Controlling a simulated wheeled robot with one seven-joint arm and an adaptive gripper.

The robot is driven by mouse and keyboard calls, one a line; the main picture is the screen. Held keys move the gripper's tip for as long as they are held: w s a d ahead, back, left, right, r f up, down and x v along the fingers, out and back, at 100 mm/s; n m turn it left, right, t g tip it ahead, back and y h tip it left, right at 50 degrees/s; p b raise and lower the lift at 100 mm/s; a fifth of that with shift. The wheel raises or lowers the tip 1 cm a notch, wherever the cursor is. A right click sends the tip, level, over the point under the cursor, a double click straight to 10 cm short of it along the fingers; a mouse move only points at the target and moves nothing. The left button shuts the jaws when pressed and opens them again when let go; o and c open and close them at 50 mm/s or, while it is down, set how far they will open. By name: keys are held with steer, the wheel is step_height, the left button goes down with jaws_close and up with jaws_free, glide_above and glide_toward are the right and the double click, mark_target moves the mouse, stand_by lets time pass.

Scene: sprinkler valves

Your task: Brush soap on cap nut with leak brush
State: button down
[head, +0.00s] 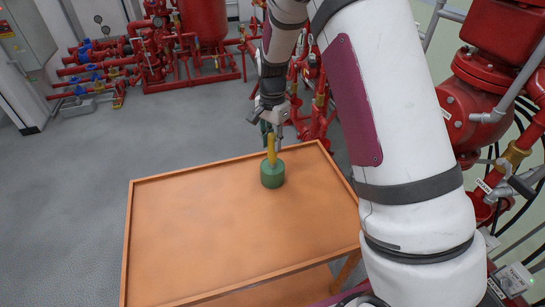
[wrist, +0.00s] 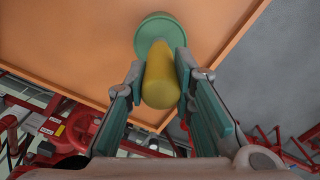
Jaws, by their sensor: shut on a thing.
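The leak brush shows as a yellow handle (head: 271,152) standing upright at a green pot (head: 272,176) on the orange table. My gripper (head: 272,137) points down from above and is shut on the yellow handle. In the wrist view the handle (wrist: 160,82) lies between both green finger pads, and the green pot (wrist: 152,27) is just beyond it. The brush's bristles are hidden, apparently inside the pot. I cannot pick out the cap nut for sure in either view.
The orange table (head: 200,240) has a raised rim and is otherwise bare. Red valves and pipes (head: 480,110) with a brass fitting (head: 514,155) stand close at the right, beyond my arm. More red pipework and a red tank (head: 203,25) stand at the back. Grey floor (head: 70,170) is clear at left.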

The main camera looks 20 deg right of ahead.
steer(key=shift+r+p, duration=0.65)
steer(key=shift+r, duration=2.3)
